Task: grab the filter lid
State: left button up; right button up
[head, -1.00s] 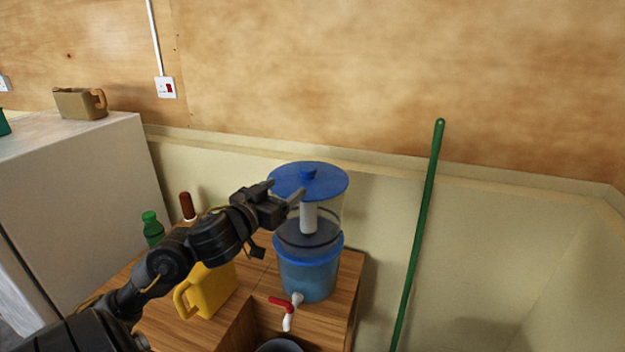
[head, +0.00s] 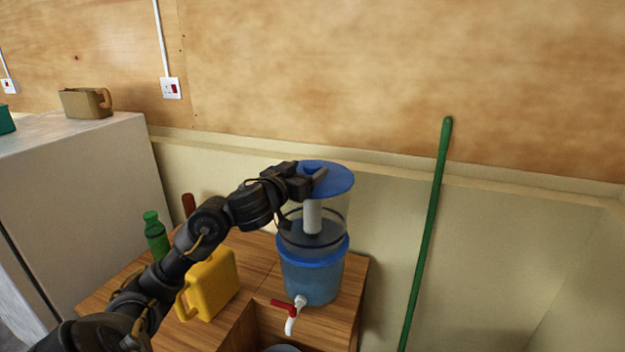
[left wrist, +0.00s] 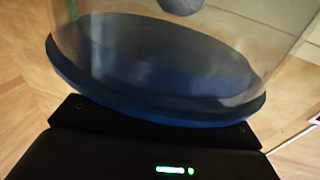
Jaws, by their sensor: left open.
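The blue filter lid (head: 338,177) sits on top of the clear upper container of the water filter (head: 317,270), with a small knob at its middle, mostly hidden by my gripper. My left gripper (head: 318,178) is open at the lid's knob, its fingers over the lid's top. Whether the fingers touch the knob cannot be told. In the left wrist view the clear container shows close up with a dark blue round rim (left wrist: 150,108); the fingertips do not show clearly there. My right gripper is not in view.
The filter stands on a wooden cabinet (head: 262,262). A yellow jug (head: 212,285), a green bottle (head: 155,235) and a dark red-brown bottle (head: 188,204) stand left of it. A red-handled tap (head: 288,308) sticks out in front. A green pole (head: 428,230) leans at right.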

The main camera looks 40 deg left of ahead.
aim_at(307, 168)
pick_arm(q)
jog(key=shift+w+a, duration=0.1)
jog(key=shift+w, duration=0.5)
jog(key=shift+s, duration=0.1)
jog(key=shift+c, duration=0.8)
jog(key=c, duration=1)
jog(key=shift+r+p, duration=0.3)
jog(key=shift+r, duration=0.25)
notch_tip(307, 168, up, 3)
jog(key=shift+f+p, duration=0.15)
jog(key=shift+p, duration=0.6)
jog(key=s+a+r+p, duration=0.1)
jog(key=s+a+r, duration=0.1)
jog(key=s+r, duration=0.1)
jog(key=s+a+r+p, duration=0.1)
jog(key=s+a+r, duration=0.1)
jog(key=s, duration=0.3)
jog(key=s+a+r+p, duration=0.1)
jog(key=s+a+r, duration=0.1)
jog(key=s+r, duration=0.2)
jog(key=shift+s+a+r, duration=0.1)
jog(key=shift+s, duration=0.15)
